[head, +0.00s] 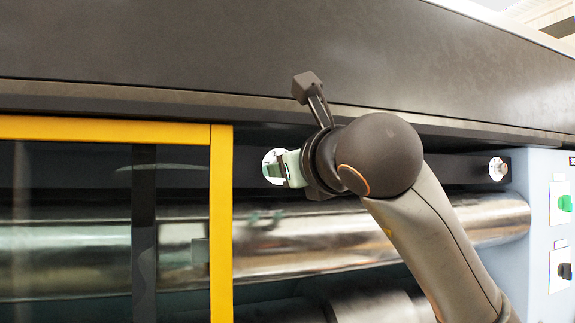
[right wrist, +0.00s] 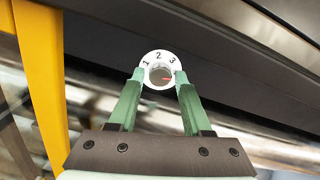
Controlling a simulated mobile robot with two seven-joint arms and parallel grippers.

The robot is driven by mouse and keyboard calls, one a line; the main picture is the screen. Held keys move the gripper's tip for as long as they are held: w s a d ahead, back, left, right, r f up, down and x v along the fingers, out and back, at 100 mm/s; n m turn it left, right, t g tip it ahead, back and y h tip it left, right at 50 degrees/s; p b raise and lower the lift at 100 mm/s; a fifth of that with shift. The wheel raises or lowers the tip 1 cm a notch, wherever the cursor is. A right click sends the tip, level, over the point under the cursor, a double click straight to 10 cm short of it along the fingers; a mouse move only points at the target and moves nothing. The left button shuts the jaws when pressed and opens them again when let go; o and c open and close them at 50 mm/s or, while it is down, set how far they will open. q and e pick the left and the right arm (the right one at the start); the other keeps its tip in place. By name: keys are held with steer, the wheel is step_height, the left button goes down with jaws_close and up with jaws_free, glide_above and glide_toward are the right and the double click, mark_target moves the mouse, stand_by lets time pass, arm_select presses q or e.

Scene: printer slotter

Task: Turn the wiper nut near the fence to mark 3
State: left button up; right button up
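The wiper nut (right wrist: 160,78) near the yellow fence is a small round grey piece in a white dial plate (right wrist: 152,57) marked 1, 2 and 3. Its red line points to the picture's right, below the 3. In the head view, the dial plate (head: 268,164) is partly hidden by my right gripper (head: 283,168), which is up against it. In the right wrist view, the green fingers of my right gripper (right wrist: 160,80) stand apart, one on each side of the nut. I cannot tell whether they touch it. My left gripper is not in view.
The yellow fence frame (head: 221,230) stands just left of the nut. A second nut with a white dial (head: 498,169) is on the same rail at the right. A shiny roller (head: 270,238) runs below, and a dark cover (head: 200,50) overhangs above. A blue control panel (head: 545,220) is at the right.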

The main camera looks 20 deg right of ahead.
jaws_close()
stand_by(0.5)
steer(key=shift+n+b, duration=0.9)
steer(key=shift+n, duration=4)
steer(key=shift+o, duration=1.4)
jaws_free()
